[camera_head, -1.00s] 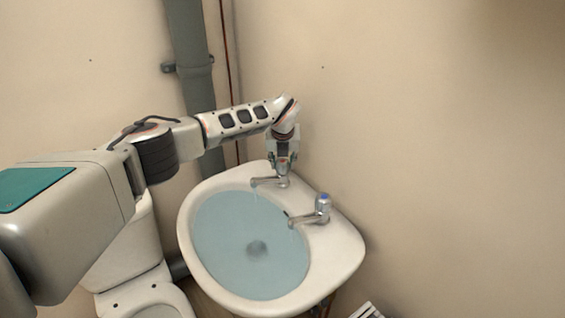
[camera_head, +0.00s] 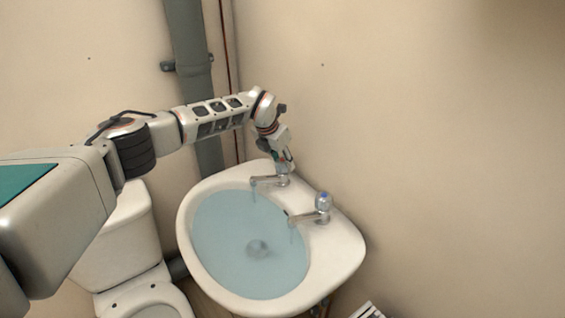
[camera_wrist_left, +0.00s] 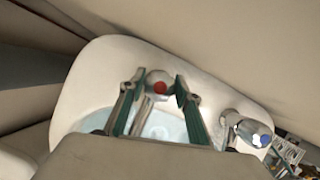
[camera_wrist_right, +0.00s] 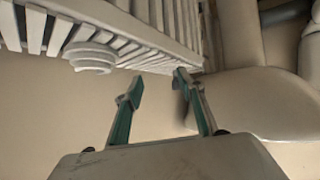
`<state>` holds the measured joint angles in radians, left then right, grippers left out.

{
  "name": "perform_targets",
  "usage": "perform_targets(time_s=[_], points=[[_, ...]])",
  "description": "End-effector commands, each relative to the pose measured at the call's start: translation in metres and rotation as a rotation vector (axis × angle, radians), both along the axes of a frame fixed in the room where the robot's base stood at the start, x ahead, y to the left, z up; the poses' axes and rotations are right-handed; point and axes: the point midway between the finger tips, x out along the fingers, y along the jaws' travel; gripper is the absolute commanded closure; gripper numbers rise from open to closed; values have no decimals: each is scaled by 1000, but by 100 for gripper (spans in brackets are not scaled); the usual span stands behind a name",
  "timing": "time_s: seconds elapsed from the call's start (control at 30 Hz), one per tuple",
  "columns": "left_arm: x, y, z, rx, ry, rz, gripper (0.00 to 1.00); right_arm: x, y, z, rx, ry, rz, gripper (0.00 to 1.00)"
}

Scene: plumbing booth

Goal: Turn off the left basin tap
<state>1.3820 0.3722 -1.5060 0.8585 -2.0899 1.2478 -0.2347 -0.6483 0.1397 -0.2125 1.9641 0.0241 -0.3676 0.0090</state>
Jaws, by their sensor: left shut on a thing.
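The left basin tap (camera_head: 268,181) is chrome and stands at the back of the white basin. Its head with a red dot (camera_wrist_left: 159,87) shows between my left fingertips in the left wrist view. My left gripper (camera_head: 286,168) comes down from above and is shut on this tap head, which it hides in the head view. A thin stream of water seems to fall from the left spout. My right gripper (camera_wrist_right: 158,82) is open and empty in the right wrist view, away from the basin.
The basin (camera_head: 340,255) is full of bluish water. A second tap with a blue top (camera_head: 323,204) stands to the right, with water under its spout. A toilet (camera_head: 118,245) is at the left, and a grey pipe (camera_head: 187,50) runs up the wall. A white slatted object (camera_wrist_right: 120,25) is near my right gripper.

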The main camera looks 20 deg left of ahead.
Motion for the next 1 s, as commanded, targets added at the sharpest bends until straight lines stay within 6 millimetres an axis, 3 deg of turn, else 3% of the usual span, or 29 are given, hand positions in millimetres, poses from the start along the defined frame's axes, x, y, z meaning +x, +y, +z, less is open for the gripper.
perform_targets(time_s=[0.57, 0.6, 0.67, 1.0], points=[[0, 0, 0, 2, 0, -35, 89, -1, 0, -3, -1, 4, 0, 61], [0, 0, 0, 2, 0, -35, 62, -1, 0, -3, -1, 4, 0, 61], [0, 0, 0, 2, 0, -35, 50, -1, 0, -3, -1, 4, 0, 61], [0, 0, 1, 0, 0, -35, 50, -2, -1, -3, -3, 5, 0, 61]])
